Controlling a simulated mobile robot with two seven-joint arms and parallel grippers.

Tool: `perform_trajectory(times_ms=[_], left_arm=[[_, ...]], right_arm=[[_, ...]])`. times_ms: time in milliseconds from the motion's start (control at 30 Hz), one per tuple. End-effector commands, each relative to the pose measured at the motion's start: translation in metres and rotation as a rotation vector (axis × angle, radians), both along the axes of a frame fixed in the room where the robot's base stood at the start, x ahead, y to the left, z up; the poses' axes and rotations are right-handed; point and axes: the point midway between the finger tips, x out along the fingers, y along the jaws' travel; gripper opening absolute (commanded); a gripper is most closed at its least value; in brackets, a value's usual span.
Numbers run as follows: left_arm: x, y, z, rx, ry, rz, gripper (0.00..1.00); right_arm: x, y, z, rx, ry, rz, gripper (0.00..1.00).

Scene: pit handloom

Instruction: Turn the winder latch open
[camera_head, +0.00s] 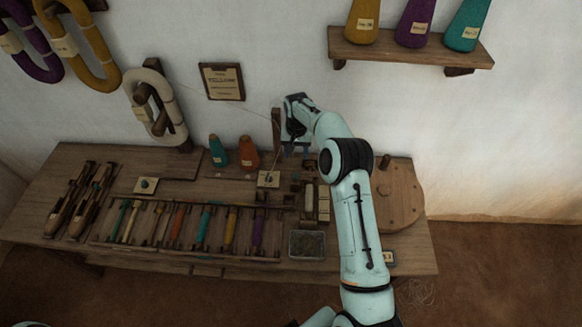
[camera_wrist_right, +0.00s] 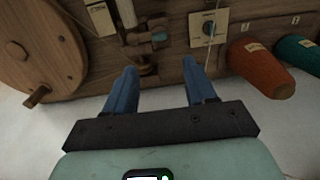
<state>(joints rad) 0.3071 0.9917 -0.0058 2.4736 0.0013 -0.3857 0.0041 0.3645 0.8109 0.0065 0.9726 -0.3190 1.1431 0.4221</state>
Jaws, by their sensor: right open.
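The winder is at the right end of the wooden bench, with its round wooden wheel (camera_head: 398,192) lying flat. The wheel also shows at the left of the right wrist view (camera_wrist_right: 35,45). Beside it is a small wooden and metal mechanism (camera_wrist_right: 147,42) with a teal-tipped part; I cannot tell which piece is the latch. A pale plate with a dark knob (camera_wrist_right: 209,29) sits to its right. My right gripper (camera_head: 295,151) is open and empty above the back of the bench, its blue fingers (camera_wrist_right: 161,92) apart and pointing toward the mechanism. My left gripper is not in view.
An orange cone (camera_wrist_right: 262,68) and a teal cone (camera_wrist_right: 299,53) stand close to my right gripper. A rack of coloured bobbins (camera_head: 182,226) and a dark tray (camera_head: 307,244) lie toward the front. A wall shelf (camera_head: 410,50) holds several cones.

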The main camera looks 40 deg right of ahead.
Motion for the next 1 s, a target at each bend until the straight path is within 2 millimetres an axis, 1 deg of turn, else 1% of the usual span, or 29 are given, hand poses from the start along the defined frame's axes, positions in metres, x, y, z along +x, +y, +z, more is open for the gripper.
perform_trajectory(times_ms=[33,300,500,600,700,1000], left_arm=[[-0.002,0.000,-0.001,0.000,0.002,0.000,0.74],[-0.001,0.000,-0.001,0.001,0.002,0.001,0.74],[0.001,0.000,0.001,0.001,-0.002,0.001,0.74],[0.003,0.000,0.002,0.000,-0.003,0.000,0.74],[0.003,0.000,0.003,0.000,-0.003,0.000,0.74],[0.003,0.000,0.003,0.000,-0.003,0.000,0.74]], right_arm=[[-0.001,0.001,-0.011,0.002,0.005,0.000,0.55],[-0.001,0.001,-0.067,0.004,0.005,0.000,0.55],[0.000,0.001,-0.101,0.002,0.001,0.000,0.55],[0.001,0.001,-0.112,0.002,-0.001,0.000,0.55],[0.001,0.001,-0.119,0.002,-0.001,0.000,0.55],[0.000,0.001,-0.122,0.002,-0.001,0.000,0.55]])
